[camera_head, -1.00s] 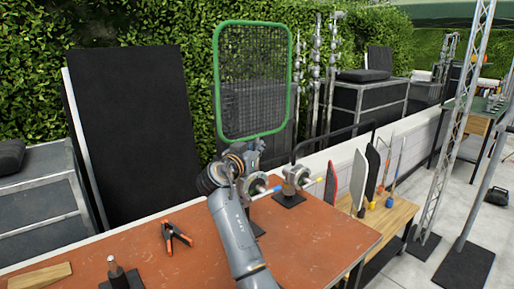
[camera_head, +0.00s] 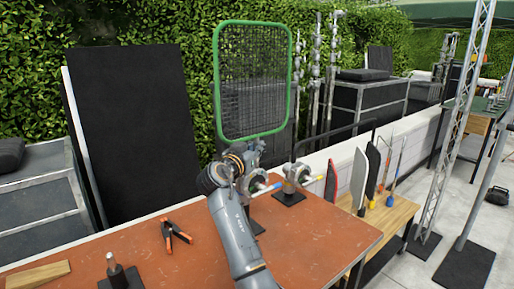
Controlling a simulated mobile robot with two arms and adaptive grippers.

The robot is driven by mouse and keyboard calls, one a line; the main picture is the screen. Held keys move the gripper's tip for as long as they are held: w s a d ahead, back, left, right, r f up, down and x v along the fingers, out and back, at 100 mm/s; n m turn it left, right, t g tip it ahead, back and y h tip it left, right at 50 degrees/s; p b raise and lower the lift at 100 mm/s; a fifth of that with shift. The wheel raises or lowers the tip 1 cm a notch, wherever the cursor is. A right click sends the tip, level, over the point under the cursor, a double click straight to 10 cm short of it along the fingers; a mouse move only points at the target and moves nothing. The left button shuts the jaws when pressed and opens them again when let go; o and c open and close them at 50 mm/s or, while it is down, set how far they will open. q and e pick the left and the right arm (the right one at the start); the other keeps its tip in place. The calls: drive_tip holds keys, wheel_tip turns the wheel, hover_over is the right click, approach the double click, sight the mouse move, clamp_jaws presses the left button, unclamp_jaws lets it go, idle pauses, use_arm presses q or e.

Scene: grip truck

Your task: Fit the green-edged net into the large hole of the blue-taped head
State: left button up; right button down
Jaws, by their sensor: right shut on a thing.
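The green-edged net (camera_head: 216,85) stands upright above the back of the orange-brown table, its mesh dark inside a rounded green frame. My right gripper (camera_head: 250,148) is at the bottom edge of the net and is shut on it, with the fingertips small and partly hidden by my wrist. Two grey metal heads stand on black base plates near the table's back right: one (camera_head: 258,183) right beside my wrist, partly hidden by it, and one (camera_head: 297,174) farther right. My left gripper is out of view.
An orange-tipped black clamp (camera_head: 175,236), a black stand with a metal pin (camera_head: 115,273) and a wooden wedge (camera_head: 38,276) lie at the table's left. A wooden bench (camera_head: 392,216) with upright paddles stands to the right. A black panel (camera_head: 130,130) leans behind the table.

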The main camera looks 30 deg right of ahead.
drive_tip(key=shift+f, duration=0.15)
drive_tip(key=c, duration=1.2)
unclamp_jaws()
drive_tip(key=v, duration=1.2)
